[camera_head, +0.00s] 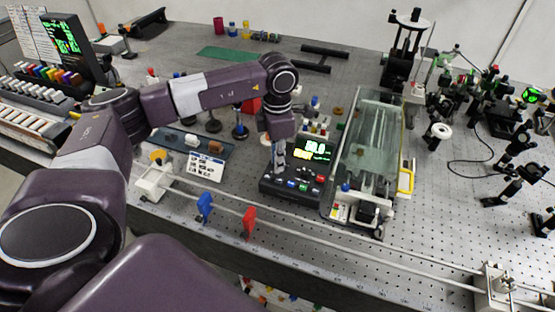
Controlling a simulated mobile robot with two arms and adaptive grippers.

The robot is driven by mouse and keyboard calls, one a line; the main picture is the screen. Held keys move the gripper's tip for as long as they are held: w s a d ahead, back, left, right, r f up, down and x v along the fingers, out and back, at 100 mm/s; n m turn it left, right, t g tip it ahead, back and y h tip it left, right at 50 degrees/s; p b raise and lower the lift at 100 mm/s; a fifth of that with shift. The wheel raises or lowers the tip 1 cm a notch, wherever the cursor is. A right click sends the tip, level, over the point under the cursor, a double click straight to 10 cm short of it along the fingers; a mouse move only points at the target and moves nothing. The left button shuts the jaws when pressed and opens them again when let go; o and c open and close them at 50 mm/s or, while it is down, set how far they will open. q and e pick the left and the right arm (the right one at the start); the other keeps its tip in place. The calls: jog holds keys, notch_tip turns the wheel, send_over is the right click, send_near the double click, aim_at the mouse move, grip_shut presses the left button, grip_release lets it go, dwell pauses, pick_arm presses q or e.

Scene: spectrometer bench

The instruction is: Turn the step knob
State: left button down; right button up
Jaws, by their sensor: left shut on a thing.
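The black control console (270,187) sits near the front of the bench. It has a lit green and yellow display (313,150) and a row of small coloured buttons below it. My left arm reaches in from the left, and my left gripper (278,172) points down at the left part of the console. It is shut on the step knob there, which the fingers mostly hide. My right gripper is not in view.
A glass-covered apparatus (366,150) stands just right of the console. A long rail (350,250) with blue (205,207) and red (249,222) pieces runs along the front edge.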

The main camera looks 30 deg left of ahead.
pick_arm(q)
jog(key=n+b, duration=0.2)
jog(key=n, duration=0.2)
jog(key=shift+r+n+b, duration=0.1)
jog(key=shift+n+b, duration=0.55)
jog(key=shift+n, duration=1.35)
jog(key=shift+w, duration=0.1)
jog(key=c, duration=1.9)
grip_release()
notch_tip(320, 180, up, 12)
